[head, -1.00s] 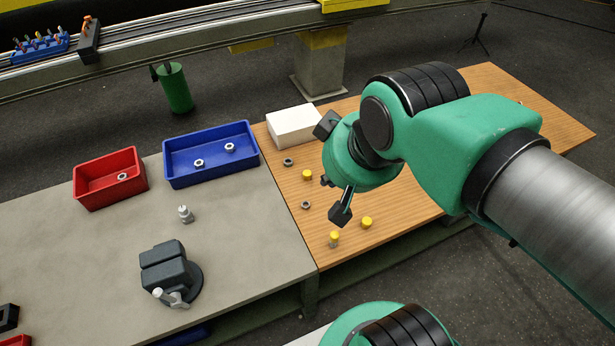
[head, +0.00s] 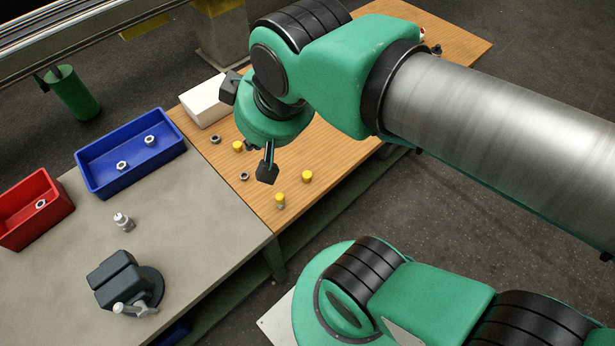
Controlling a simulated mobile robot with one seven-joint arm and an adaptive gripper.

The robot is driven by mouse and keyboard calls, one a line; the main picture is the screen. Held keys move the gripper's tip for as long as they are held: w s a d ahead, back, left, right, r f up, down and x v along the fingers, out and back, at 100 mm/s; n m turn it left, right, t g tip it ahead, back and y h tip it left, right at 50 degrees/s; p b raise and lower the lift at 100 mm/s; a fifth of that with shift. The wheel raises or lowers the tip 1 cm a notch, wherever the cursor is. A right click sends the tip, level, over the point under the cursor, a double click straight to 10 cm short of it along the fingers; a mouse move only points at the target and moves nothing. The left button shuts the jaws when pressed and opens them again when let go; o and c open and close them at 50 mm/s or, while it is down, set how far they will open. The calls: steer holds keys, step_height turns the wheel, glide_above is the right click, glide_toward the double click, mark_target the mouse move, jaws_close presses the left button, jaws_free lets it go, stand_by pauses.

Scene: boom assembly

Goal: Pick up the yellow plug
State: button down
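Three small yellow-topped plugs are on the wooden table top (head: 345,155). One plug (head: 238,146) lies at the left of my gripper, partly beside its dark parts. A second plug (head: 307,176) is to the right of the lower finger. A third plug (head: 280,199) is nearest the table's front edge, with a pale lower part showing. My gripper (head: 248,131) is over the wooden table, with its two dark finger pads spread wide apart. I see nothing held between them. The wrist hides part of the table below it.
Two dark nuts (head: 244,176) and (head: 215,139) lie near the plugs. A white box (head: 206,101) stands behind them. On the grey table (head: 190,235) are a blue bin (head: 101,186), a red bin (head: 14,240), a metal fitting (head: 122,222) and a dark vise (head: 115,280).

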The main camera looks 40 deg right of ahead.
steer(key=c, duration=1.4)
jaws_free()
steer(key=m+g+p, duration=0.4)
steer(key=g+p, duration=0.1)
steer(key=g, duration=0.1)
glide_above(279, 196)
step_height(279, 196, down, 28)
steer(key=shift+r, duration=0.2)
steer(key=shift+f, duration=0.15)
steer(key=shift+f+b, duration=0.45)
steer(key=shift+f, duration=3.7)
